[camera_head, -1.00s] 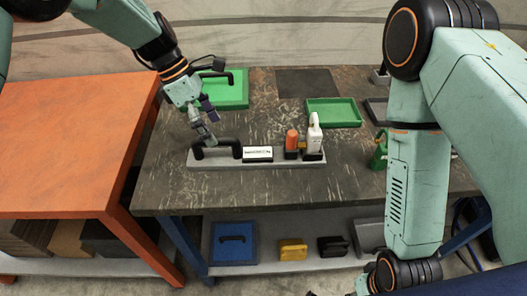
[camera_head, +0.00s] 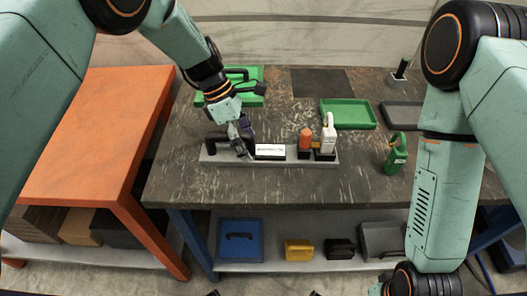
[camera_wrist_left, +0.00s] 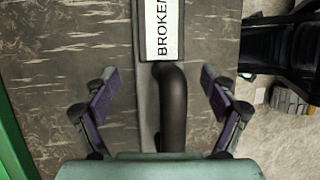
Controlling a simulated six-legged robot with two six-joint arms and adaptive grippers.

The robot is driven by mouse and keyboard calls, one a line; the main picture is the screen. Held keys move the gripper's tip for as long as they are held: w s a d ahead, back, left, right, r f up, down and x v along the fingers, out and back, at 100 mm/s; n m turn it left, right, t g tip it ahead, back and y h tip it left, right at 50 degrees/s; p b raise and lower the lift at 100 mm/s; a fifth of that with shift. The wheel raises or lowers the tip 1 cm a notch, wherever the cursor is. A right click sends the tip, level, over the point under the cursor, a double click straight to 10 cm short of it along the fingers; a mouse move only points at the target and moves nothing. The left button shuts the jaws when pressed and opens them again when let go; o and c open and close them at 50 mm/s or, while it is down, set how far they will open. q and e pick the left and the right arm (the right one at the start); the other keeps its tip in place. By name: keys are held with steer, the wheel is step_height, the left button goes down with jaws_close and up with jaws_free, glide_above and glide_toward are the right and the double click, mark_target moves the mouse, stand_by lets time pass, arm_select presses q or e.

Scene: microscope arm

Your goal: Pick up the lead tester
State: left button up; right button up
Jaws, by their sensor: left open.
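A grey rack (camera_head: 225,158) on the dark worktable holds a black curved handle (camera_head: 213,145), a white label block (camera_head: 269,151), an orange bottle (camera_head: 306,138) and a white bottle (camera_head: 328,134). I cannot tell for sure which piece is the lead tester. My left gripper (camera_head: 240,148) is open, low over the rack between handle and label. In the left wrist view, the black handle (camera_wrist_left: 172,105) lies between my spread fingers, apart from both. The label there (camera_wrist_left: 162,30) reads "BROKEN", cut off by the frame. My right gripper is out of view; only its arm shows.
A green case (camera_head: 257,73) stands behind my left wrist. A green tray (camera_head: 347,113) and a green bottle (camera_head: 397,155) are farther right. An orange table (camera_head: 95,130) stands at left. A shelf below holds a blue case (camera_head: 240,240). The worktable's front strip is clear.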

arm_select(q)
steer(key=shift+d+f, duration=0.4)
steer(key=shift+f, duration=0.25)
steer(key=shift+a+r, duration=0.1)
steer(key=shift+a, duration=0.05)
steer(key=shift+c, duration=0.3)
steer(key=shift+s, duration=0.15)
steer(key=c, duration=0.8)
jaws_close()
steer(key=shift+w+r, duration=0.1)
steer(key=shift+w, duration=0.1)
